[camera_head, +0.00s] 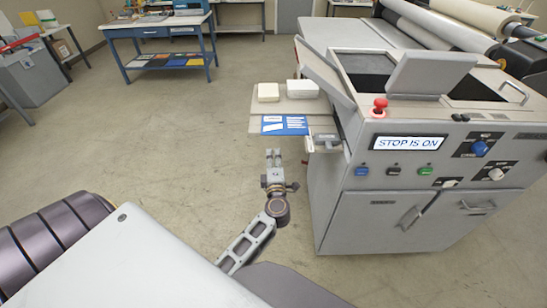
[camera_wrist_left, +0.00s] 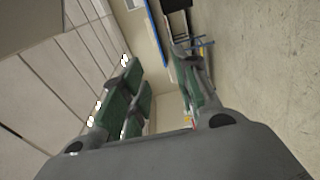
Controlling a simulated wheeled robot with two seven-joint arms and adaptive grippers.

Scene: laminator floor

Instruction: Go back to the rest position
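My left gripper (camera_head: 273,154) is low over the open floor, in front of the small side shelf of the laminator (camera_head: 345,215) and left of its cabinet. It points away from me and touches nothing that I can see. In the left wrist view its two green-padded fingers (camera_wrist_left: 160,78) stand apart with nothing between them, so it is open and empty. My right gripper is in neither view.
The laminator's red stop button (camera_head: 379,107) and lit display (camera_head: 409,142) face me. Its side shelf (camera_head: 237,122) holds pale blocks and a blue card (camera_head: 271,125). A blue-framed workbench (camera_head: 152,27) stands at the back. The floor (camera_head: 165,125) between is clear.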

